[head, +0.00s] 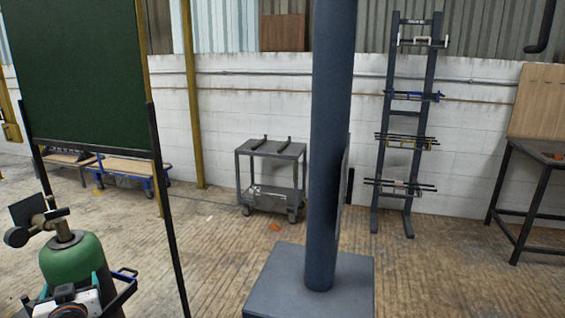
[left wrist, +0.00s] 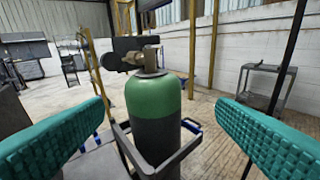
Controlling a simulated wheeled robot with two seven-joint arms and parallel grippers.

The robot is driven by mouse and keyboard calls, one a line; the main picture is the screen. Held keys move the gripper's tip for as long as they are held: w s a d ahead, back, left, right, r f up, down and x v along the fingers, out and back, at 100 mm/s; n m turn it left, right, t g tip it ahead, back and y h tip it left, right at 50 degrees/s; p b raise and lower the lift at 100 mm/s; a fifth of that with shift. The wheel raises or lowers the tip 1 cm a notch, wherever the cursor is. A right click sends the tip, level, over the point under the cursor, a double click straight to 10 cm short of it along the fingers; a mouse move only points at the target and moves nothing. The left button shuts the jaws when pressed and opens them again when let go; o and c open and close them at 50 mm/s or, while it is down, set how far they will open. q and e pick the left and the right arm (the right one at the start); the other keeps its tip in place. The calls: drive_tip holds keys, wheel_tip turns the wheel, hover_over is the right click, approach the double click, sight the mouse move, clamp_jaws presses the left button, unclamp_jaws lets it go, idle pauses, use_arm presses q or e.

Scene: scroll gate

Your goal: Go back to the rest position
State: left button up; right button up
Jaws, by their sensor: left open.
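My left gripper (head: 75,287) is low at the left edge of the head view, in front of a gas cylinder (head: 75,258) with a green top and a valve. In the left wrist view, its two teal fingers (left wrist: 160,108) are wide apart with nothing gripped. The cylinder (left wrist: 155,98) stands upright beyond and between them, with its dark lower body inside a dark frame (left wrist: 150,160). I cannot tell how close the fingers are to it. My right gripper is in neither view.
A dark green screen (head: 75,65) on black posts stands behind the cylinder. A thick grey column (head: 328,150) on a square base (head: 310,290) stands in the middle. A grey cart (head: 270,152), a tall rack (head: 410,130) and a table (head: 540,152) line the wall. Floor is open at front right.

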use_arm(q)
drive_tip(key=s+d+f+m+g+h, duration=0.4)
drive_tip(key=s+d+f+h, duration=0.1)
drive_tip(key=s+d+f, duration=0.85)
drive_tip(key=s+d+f+m+g+h, duration=0.25)
drive_tip(key=s+d, duration=0.35)
drive_tip(key=s, duration=0.3)
drive_tip(key=s+d+f+m+g+h, duration=0.2)
drive_tip(key=s+d+f+g, duration=0.1)
drive_tip(key=s+d, duration=0.5)
wheel_tip(320, 180, down, 24)
drive_tip(key=a+g, duration=0.2)
drive_tip(key=s+a+f, duration=0.2)
drive_tip(key=s+f, duration=1.5)
drive_tip(key=shift+s+a+f+g, duration=0.3)
drive_tip(key=shift+s+f+g, duration=0.05)
drive_tip(key=shift+s+f, duration=0.05)
